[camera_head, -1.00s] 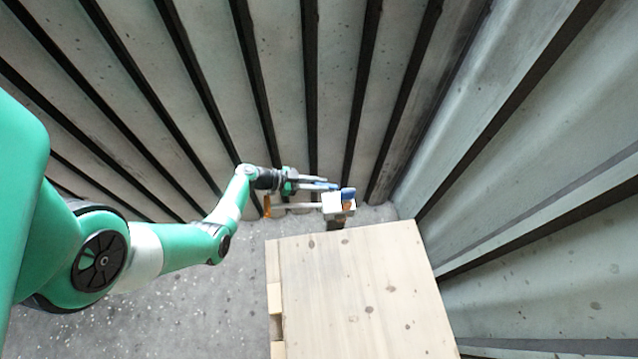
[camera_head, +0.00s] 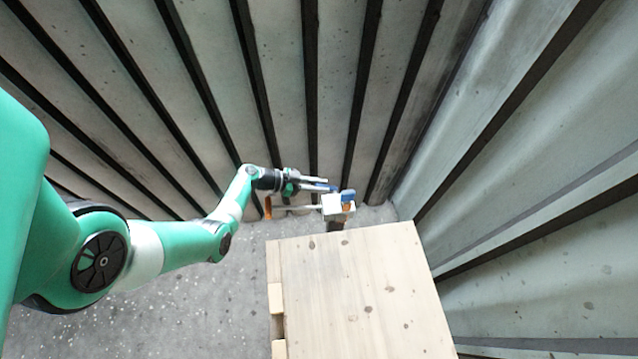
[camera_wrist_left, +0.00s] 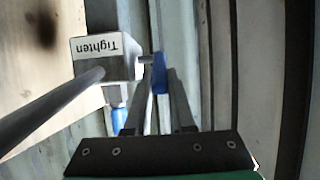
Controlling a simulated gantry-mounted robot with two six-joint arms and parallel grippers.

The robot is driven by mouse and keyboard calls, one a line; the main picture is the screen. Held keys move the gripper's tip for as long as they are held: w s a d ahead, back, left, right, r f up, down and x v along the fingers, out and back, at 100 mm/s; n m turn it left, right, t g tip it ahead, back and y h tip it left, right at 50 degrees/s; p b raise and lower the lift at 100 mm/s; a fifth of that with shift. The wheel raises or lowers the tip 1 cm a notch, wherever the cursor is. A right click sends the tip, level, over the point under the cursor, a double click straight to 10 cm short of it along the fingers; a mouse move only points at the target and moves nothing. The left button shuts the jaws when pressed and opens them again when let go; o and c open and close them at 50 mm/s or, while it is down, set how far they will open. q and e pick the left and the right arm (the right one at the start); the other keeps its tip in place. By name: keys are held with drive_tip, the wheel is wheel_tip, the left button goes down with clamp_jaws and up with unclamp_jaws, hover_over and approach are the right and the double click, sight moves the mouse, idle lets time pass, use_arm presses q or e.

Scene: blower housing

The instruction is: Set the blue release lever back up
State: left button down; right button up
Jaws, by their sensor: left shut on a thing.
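A white box (camera_head: 337,207) stands beyond the table's far edge. In the left wrist view the box (camera_wrist_left: 108,60) carries the word "Tighten", upside down. A blue lever (camera_wrist_left: 160,75) sits on a short stem at the box's right side there. My left gripper (camera_wrist_left: 160,82) is shut on this lever, one finger on each side. In the head view my left gripper (camera_head: 331,186) reaches in from the left, and blue (camera_head: 347,194) shows at the box's upper edge. A second blue part (camera_wrist_left: 118,118) is just below the box in the wrist view. My right gripper is not in view.
A grey rod (camera_wrist_left: 50,110) runs from the box leftward to an orange end (camera_head: 267,207), close beside my gripper. A bare wooden table (camera_head: 350,285) fills the lower middle. Ribbed metal walls (camera_head: 480,140) rise close behind and to the right.

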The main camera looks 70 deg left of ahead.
sight(328, 186)
use_arm(q)
drive_tip(key=g+p, duration=0.1)
drive_tip(key=p, duration=0.2)
drive_tip(key=w+r+g+p, duration=0.1)
drive_tip(key=p, duration=0.2)
drive_tip(key=r+g+p, duration=0.1)
drive_tip(key=p, duration=0.3)
drive_tip(key=shift+w+d+r+g, duration=0.15)
drive_tip(key=shift+w+g, duration=0.1)
drive_tip(key=shift+g, duration=0.15)
drive_tip(key=shift+w+g+y+p, duration=0.25)
drive_tip(key=shift+g+y+p, duration=0.05)
drive_tip(key=shift+g+p, duration=0.35)
drive_tip(key=shift+w+g+p, duration=0.3)
drive_tip(key=shift+g, duration=0.35)
drive_tip(key=c, duration=1)
unclamp_jaws()
drive_tip(key=shift+d, duration=0.1)
drive_tip(key=shift+c, duration=0.2)
drive_tip(key=p+v, duration=1.1)
drive_tip(key=p, duration=0.1)
drive_tip(key=shift+d+r+p, duration=0.2)
drive_tip(key=shift+r+p, duration=0.05)
drive_tip(key=shift+p, duration=0.05)
